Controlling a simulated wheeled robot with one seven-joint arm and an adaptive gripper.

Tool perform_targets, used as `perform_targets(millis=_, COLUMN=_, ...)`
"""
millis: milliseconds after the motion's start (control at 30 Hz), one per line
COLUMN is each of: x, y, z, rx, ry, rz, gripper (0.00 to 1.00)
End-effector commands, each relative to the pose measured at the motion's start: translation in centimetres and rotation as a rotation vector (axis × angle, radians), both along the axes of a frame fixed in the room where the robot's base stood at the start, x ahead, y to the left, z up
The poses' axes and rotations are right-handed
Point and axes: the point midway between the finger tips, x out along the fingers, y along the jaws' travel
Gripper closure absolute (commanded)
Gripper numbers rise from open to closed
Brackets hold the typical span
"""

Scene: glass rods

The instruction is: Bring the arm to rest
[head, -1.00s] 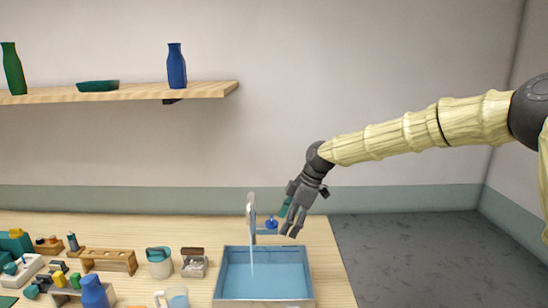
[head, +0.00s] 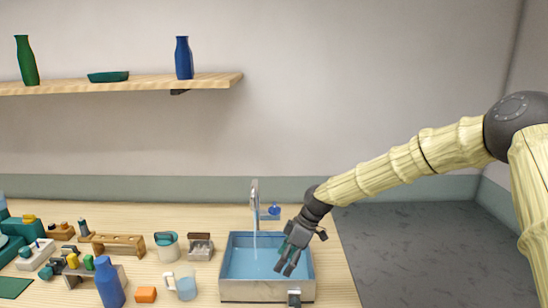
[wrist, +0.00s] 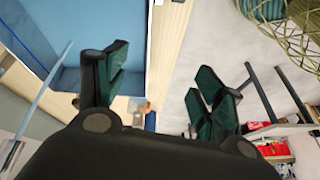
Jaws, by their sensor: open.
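My gripper (head: 288,262) is open and empty, reaching down over the right part of the sink basin (head: 238,290) in the head view. In the wrist view its dark green fingers (wrist: 158,90) are spread wide with nothing between them. My arm stretches in from the right, in its cream sleeve. The tap (head: 255,192) stands behind the basin and a thin stream of water runs from it. A blue knob (head: 274,210) is beside the tap.
A wooden rack (head: 118,244) is farther left. The table ends just right of the basin, with open floor beyond.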

Motion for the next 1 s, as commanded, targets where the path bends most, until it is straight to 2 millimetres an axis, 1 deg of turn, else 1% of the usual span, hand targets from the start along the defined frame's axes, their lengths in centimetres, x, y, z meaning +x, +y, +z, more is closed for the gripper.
perform_targets(millis=33, x=-1.3, y=0.2, z=-1.5, rx=-0.002, ry=0.017, rz=-0.022, gripper=0.32)
perform_targets(millis=167, x=-4.7, y=0.6, z=-6.1, rx=-0.003, ry=0.066, rz=-0.115, gripper=0.32)
perform_targets(millis=267, x=-8.1, y=0.6, z=-11.2, rx=-0.011, ry=0.123, rz=-0.219, gripper=0.32)
perform_targets(millis=300, x=-9.8, y=0.4, z=-13.6, rx=-0.016, ry=0.151, rz=-0.272, gripper=0.32)
perform_targets(millis=367, x=-12.6, y=0.0, z=-17.0, rx=-0.029, ry=0.190, rz=-0.354, gripper=0.32)
perform_targets(millis=400, x=-14.5, y=-0.5, z=-19.1, rx=-0.039, ry=0.216, rz=-0.414, gripper=0.32)
perform_targets(millis=467, x=-17.7, y=-1.3, z=-22.0, rx=-0.057, ry=0.252, rz=-0.501, gripper=0.32)
perform_targets(millis=500, x=-19.8, y=-1.9, z=-23.8, rx=-0.072, ry=0.273, rz=-0.562, gripper=0.32)
perform_targets(millis=567, x=-23.0, y=-3.1, z=-26.1, rx=-0.096, ry=0.300, rz=-0.653, gripper=0.32)
perform_targets(millis=600, x=-25.2, y=-4.1, z=-27.5, rx=-0.114, ry=0.315, rz=-0.716, gripper=0.32)
perform_targets(millis=667, x=-28.7, y=-5.6, z=-29.2, rx=-0.144, ry=0.335, rz=-0.808, gripper=0.32)
perform_targets(millis=700, x=-30.9, y=-6.8, z=-30.2, rx=-0.165, ry=0.343, rz=-0.869, gripper=0.32)
perform_targets(millis=767, x=-33.9, y=-8.5, z=-31.2, rx=-0.196, ry=0.351, rz=-0.959, gripper=0.32)
perform_targets(millis=800, x=-35.8, y=-9.6, z=-31.7, rx=-0.215, ry=0.353, rz=-1.011, gripper=0.32)
perform_targets(millis=900, x=-39.4, y=-12.0, z=-32.4, rx=-0.256, ry=0.348, rz=-1.121, gripper=0.32)
perform_targets(millis=1000, x=-42.3, y=-14.0, z=-32.6, rx=-0.290, ry=0.336, rz=-1.207, gripper=0.32)
